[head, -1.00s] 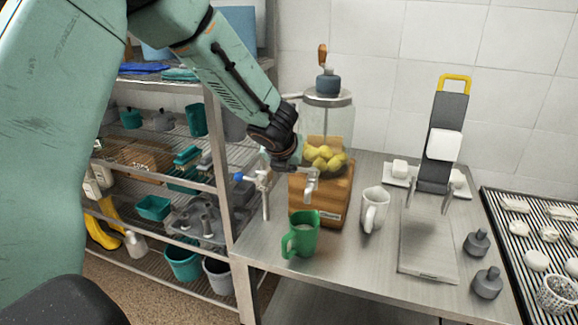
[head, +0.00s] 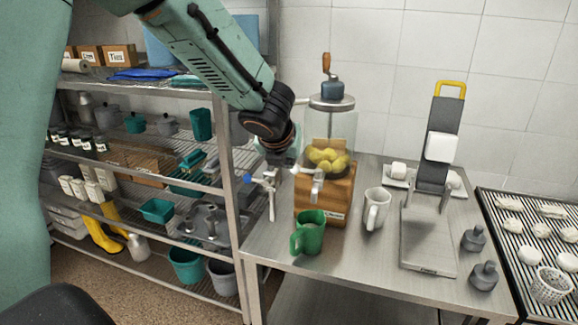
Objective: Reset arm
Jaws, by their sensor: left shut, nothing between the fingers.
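My left arm comes in from the upper left. Its gripper (head: 273,203) hangs at the left end of the steel counter (head: 385,252), left of the juice dispenser, shut and empty. The dispenser is a clear jar of yellow fruit (head: 328,158) on a wooden base (head: 336,192) with a tap. A green mug (head: 309,235) stands in front of the base, and a white mug (head: 376,209) stands to its right. My right gripper is not in view.
A wire shelf rack (head: 232,215) with bins and pots stands at the left, close beside my gripper. A stand with a yellow handle (head: 451,88) rises on the counter. Grey knobbed weights (head: 485,276) and a ribbed tray (head: 486,205) are at the right. The counter's front is clear.

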